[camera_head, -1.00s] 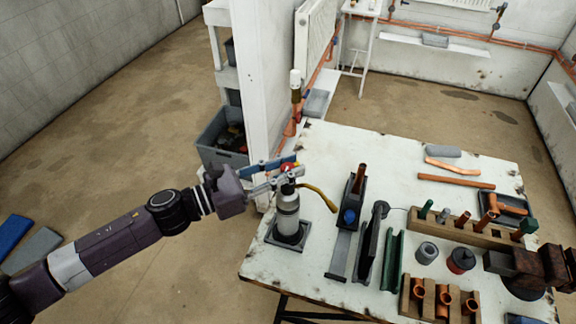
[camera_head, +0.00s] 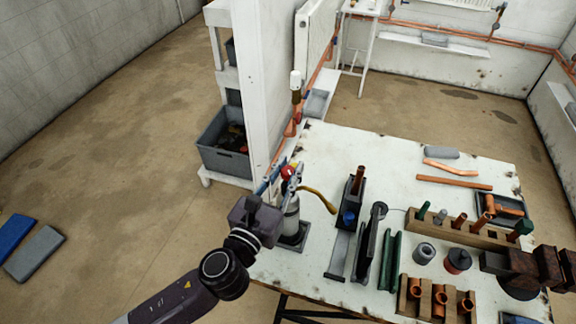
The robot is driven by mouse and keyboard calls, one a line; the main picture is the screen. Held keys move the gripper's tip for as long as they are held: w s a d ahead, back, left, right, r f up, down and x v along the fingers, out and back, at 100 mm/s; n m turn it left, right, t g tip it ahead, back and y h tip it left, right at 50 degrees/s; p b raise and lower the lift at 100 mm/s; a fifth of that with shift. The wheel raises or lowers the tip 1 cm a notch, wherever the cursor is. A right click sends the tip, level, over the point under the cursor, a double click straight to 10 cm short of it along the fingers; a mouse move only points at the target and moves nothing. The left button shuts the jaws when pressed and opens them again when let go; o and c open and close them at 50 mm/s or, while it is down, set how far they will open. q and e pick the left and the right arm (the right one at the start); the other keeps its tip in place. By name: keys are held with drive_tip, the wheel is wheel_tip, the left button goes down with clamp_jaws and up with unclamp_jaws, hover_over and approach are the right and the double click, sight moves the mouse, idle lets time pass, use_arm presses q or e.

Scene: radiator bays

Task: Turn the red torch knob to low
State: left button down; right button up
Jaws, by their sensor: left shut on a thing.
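The torch (camera_head: 291,222) is a grey cylinder standing upright on a dark square base at the left side of the white workbench, with a curved brass nozzle (camera_head: 320,199) pointing right. Its red knob (camera_head: 288,172) shows at the top. My left gripper (camera_head: 284,177) reaches in from the front left and is shut on the red knob, its fingers partly hiding the torch top. The knob's setting is too small to read. My right gripper is not clearly in view.
The workbench (camera_head: 400,160) carries a vice-like tool with a blue knob (camera_head: 348,217), a wooden rack (camera_head: 455,232) and copper pipes (camera_head: 454,182) to the right. A white wall end (camera_head: 262,90) and a grey crate (camera_head: 224,150) stand behind the torch.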

use_arm(q)
drive_tip(key=shift+n+t+y+p, duration=0.15)
drive_tip(key=shift+n+t+y, duration=0.25)
drive_tip(key=shift+n+y, duration=0.85)
drive_tip(key=shift+n+t+y+p, duration=0.15)
drive_tip(key=shift+n+t+y, duration=0.45)
drive_tip(key=shift+y, duration=1.15)
drive_tip(key=shift+n+y, duration=0.3)
drive_tip(key=shift+n, duration=0.05)
drive_tip(key=c, duration=1.6)
unclamp_jaws()
drive_tip(key=shift+s, duration=0.1)
drive_tip(key=s, duration=1.1)
drive_tip(key=shift+s+a, duration=0.3)
drive_tip(key=shift+s, duration=0.1)
